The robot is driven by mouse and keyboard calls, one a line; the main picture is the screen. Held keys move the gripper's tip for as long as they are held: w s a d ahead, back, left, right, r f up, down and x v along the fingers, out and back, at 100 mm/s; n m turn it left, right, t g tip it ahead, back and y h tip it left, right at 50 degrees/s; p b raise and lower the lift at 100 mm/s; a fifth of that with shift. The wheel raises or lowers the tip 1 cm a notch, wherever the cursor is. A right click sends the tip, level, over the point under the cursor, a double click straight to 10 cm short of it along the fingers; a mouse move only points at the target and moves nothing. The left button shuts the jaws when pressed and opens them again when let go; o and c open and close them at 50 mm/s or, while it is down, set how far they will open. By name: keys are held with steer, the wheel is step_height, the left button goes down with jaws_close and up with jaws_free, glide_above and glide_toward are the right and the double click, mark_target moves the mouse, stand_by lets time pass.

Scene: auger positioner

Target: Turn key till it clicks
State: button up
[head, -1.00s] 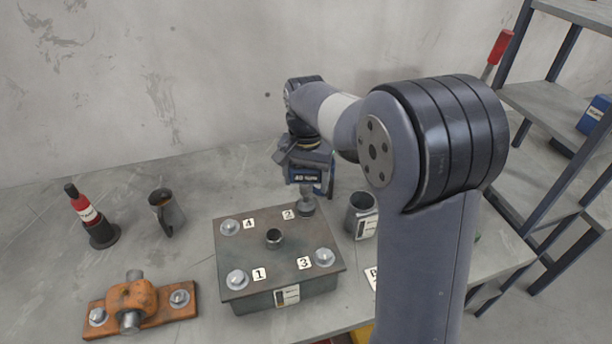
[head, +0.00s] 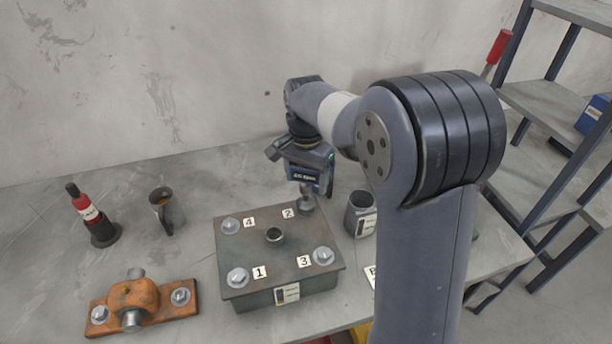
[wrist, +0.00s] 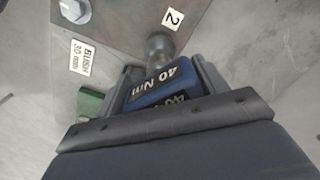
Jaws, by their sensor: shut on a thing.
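My gripper (head: 312,183) is shut on the key, a blue block-shaped tool marked 40 Nm (wrist: 162,84). The key's grey socket (wrist: 159,47) points down at the corner labelled 2 of the steel box lid (head: 256,256). In the head view the socket (head: 306,203) stands over the bolt place there. The bolt head under it is hidden, so I cannot tell how deeply it is seated. Bolts with washers show at label 4 (head: 231,226), label 1 (head: 237,278) and label 3 (head: 323,256).
A dark metal mug (head: 359,214) stands close right of the box. A shelf rack (head: 545,110) stands at right.

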steer(key=shift+m, duration=1.1)
steer(key=shift+p, duration=0.35)
steer(key=shift+r+n, duration=0.15)
steer(key=shift+n, duration=0.15)
steer(key=shift+r+p, duration=1.2)
steer(key=shift+r, duration=2.2)
